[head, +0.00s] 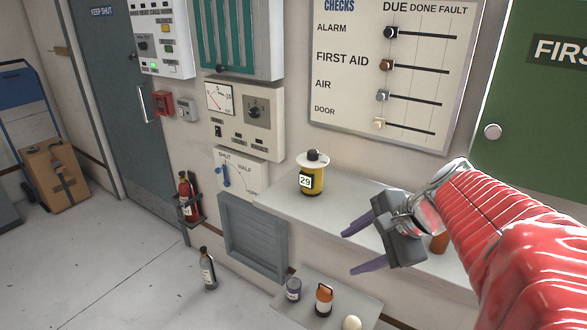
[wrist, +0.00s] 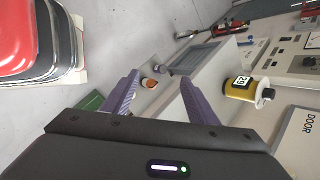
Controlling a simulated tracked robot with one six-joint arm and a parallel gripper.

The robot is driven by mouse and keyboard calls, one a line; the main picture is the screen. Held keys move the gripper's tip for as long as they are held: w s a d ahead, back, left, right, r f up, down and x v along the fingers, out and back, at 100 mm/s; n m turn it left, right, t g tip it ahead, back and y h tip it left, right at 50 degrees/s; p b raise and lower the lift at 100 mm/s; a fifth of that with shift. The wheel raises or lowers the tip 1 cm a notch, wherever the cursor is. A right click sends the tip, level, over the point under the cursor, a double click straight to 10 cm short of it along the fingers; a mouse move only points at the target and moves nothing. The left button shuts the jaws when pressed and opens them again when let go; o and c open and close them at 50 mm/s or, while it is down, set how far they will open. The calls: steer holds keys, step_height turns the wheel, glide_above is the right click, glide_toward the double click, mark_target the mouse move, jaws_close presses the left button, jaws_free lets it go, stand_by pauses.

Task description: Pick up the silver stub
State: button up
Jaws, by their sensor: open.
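A small silver-grey stub (head: 382,96) sits at the left end of the black line in the AIR row of the checks board (head: 330,95), under the DUE heading. Black, brown and cream stubs sit in the other rows. I cannot make out the silver stub in the wrist view. My gripper (head: 348,253) is open, below and a little left of the stub, well apart from the board. Its purple fingers point left over the front of the pale shelf. In the wrist view my gripper (wrist: 160,76) has nothing between its fingers.
A yellow canister (head: 312,178) marked 29 stands on the pale shelf (head: 275,205), left of my gripper. A purple tin (head: 293,290) and an orange-topped jar (head: 324,301) stand lower down. A grey bottle (head: 208,270) stands on the floor. A green cabinet (head: 540,110) is right of the board.

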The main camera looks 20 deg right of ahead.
steer(key=s+d+r+m+t+h, duration=0.1)
steer(key=s+d+r+m+t, duration=0.1)
steer(key=d+m, duration=0.6)
steer(key=s+d+r+m+t+h, duration=0.1)
steer(key=s+d+r+m+t, duration=0.1)
steer(key=d+r+m+t, duration=0.3)
steer(key=d+m, duration=0.3)
steer(key=d, duration=0.2)
steer(key=shift+s+d+r+m, duration=0.25)
steer(key=shift+s+d+m, duration=0.1)
steer(key=shift+d+m, duration=0.05)
steer(key=shift+w+f, duration=0.1)
steer(key=shift+w, duration=0.05)
steer(key=x, duration=0.8)
steer(key=shift+w, duration=0.2)
steer(key=shift+d, duration=0.1)
steer(key=shift+d+x, duration=0.2)
steer(key=shift+x, duration=2.4)
